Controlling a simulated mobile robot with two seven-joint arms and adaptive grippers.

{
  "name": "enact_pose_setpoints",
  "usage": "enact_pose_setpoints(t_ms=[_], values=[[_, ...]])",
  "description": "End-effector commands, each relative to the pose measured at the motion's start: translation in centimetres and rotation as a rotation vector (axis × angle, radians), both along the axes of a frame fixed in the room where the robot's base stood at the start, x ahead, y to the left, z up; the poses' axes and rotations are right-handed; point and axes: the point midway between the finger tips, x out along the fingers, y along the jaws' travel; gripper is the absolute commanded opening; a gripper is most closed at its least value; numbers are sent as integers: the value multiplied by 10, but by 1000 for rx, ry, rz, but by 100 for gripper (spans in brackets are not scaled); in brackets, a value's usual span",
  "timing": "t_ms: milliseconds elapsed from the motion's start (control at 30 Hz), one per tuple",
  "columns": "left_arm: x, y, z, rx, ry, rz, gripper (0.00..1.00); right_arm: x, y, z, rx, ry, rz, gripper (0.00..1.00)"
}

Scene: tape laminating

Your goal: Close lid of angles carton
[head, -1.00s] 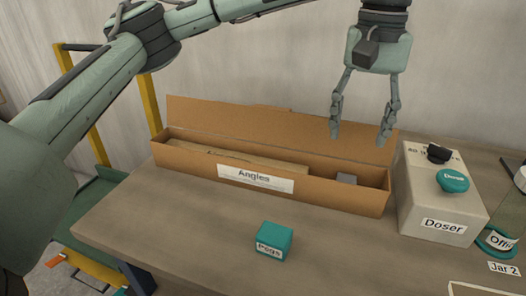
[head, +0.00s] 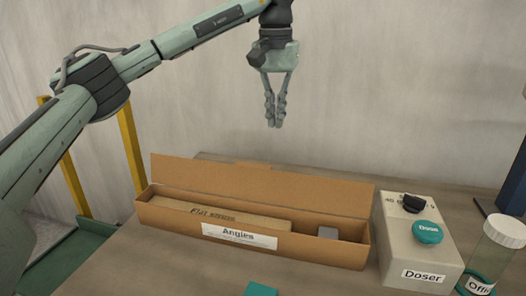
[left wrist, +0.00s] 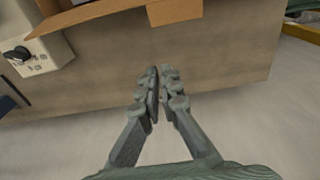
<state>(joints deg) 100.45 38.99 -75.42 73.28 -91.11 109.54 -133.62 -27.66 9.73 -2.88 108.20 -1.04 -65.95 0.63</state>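The long brown angles carton (head: 190,228), labelled "Angles", lies on the table with its lid (head: 260,187) raised upright along the back edge. Inside are a long flat cardboard piece (head: 225,213) and a small grey block (head: 327,232). My left gripper (head: 273,124) is above and behind the carton, fingers pointing down, shut and empty. In the left wrist view its fingertips (left wrist: 159,70) are together, and part of the carton (left wrist: 175,10) shows at the top edge. My right gripper is not in view.
A grey doser box (head: 405,250) with a teal button stands just right of the carton. A clear jar (head: 495,250) stands at the far right. A teal block (head: 261,289) lies in front. The wall is behind the table.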

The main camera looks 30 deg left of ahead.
Motion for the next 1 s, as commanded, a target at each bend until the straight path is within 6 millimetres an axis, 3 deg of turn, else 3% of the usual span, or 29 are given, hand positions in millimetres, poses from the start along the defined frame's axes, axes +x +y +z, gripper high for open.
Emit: enact_pose_setpoints(t_ms=[67,167,600,800,1000], values=[[4,14,2,3,0,-2,0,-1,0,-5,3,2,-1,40],[5,17,-8,5,1,-6,0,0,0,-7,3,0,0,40],[10,17,-96,5,3,-6,0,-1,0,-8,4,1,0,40],[-16,11,-87,5,-2,-7,0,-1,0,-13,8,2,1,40],[-26,9,-86,5,-1,-5,0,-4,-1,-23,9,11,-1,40]])
